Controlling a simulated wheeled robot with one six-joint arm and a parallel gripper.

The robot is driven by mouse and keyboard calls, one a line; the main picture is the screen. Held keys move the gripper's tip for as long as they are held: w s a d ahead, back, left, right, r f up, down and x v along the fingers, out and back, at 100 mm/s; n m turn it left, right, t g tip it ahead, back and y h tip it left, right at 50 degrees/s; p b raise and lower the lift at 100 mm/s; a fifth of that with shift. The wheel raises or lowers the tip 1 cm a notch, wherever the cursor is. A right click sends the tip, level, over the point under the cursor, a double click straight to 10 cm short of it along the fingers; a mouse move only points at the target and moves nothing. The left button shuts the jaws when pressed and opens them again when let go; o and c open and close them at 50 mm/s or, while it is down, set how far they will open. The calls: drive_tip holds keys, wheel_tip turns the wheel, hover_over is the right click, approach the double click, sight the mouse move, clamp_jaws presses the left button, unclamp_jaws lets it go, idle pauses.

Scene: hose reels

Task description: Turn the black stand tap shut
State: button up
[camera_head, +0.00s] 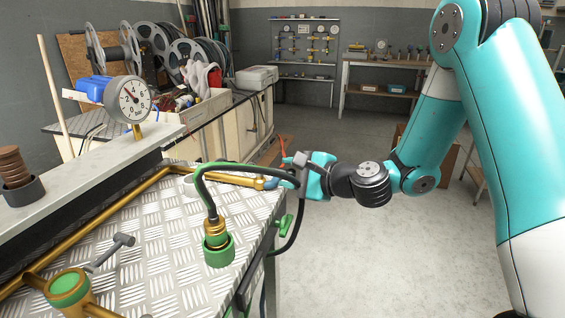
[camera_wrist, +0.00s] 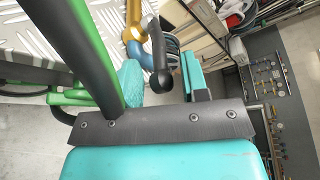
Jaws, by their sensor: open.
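A black lever with a rounded end (camera_wrist: 160,78) shows in the wrist view, beside a brass pipe with a blue collar (camera_wrist: 134,50). I take it for the handle of the black stand tap. In the head view the blue collar (camera_head: 271,184) sits at the bench edge, and the lever is hard to make out there. My gripper (camera_head: 286,170) is at this pipe end. Its teal fingers (camera_wrist: 163,84) are apart, with the lever's end between them in the picture. I cannot tell whether they touch it. A green and black hose partly blocks the wrist view.
The hose (camera_head: 240,166) arches from a green-collared brass coupling (camera_head: 217,247) toward my gripper. A green handle (camera_head: 285,226) hangs at the bench edge.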

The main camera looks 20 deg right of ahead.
drive_tip(key=shift+x, duration=1.2)
clamp_jaws()
drive_tip(key=shift+p, duration=0.3)
